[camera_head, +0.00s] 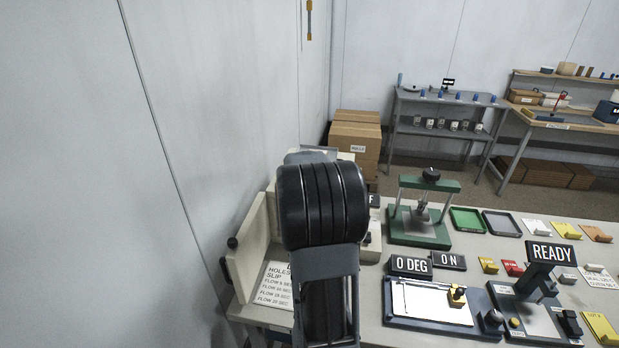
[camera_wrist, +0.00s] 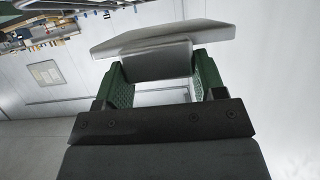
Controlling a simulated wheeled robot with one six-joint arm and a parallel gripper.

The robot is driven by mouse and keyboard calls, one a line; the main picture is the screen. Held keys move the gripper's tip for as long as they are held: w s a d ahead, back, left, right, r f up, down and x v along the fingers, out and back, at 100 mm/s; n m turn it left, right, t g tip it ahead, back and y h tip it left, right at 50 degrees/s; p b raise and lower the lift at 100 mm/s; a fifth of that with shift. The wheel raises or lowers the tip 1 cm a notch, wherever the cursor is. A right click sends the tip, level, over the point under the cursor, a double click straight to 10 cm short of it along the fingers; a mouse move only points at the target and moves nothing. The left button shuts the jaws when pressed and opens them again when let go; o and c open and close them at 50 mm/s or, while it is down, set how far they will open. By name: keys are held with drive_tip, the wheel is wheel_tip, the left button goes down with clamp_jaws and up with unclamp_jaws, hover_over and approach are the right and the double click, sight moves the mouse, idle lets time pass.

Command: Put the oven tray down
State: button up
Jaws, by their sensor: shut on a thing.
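The oven tray (camera_wrist: 165,36) is a flat grey plate with a block-like grip at its near side. In the wrist view my gripper (camera_wrist: 160,72) has its green fingers on both sides of that grip, shut on it. The tray is off the fingers' far end and looks tilted in this view. In the head view my dark arm covers the gripper, and a grey plate edge (camera_head: 318,152), likely the tray, shows just behind it. A beige oven-like box (camera_head: 252,245) with a black knob stands left of my arm, partly hidden.
The bench to the right holds a green press (camera_head: 418,236), a green tray (camera_head: 467,220), a dark tray (camera_head: 502,223), a coating plate (camera_head: 432,302) and a READY sign (camera_head: 552,254). Cardboard boxes (camera_head: 355,140) stand behind. A grey wall (camera_head: 90,180) is close on the left.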

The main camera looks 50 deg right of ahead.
drive_tip(key=f, duration=0.1)
drive_tip(key=f+b, duration=0.1)
drive_tip(key=f, duration=0.1)
drive_tip(key=shift+w+d, duration=0.3)
drive_tip(key=shift+w, duration=0.1)
drive_tip(key=shift+f+b, duration=0.4)
drive_tip(key=shift+f, duration=0.1)
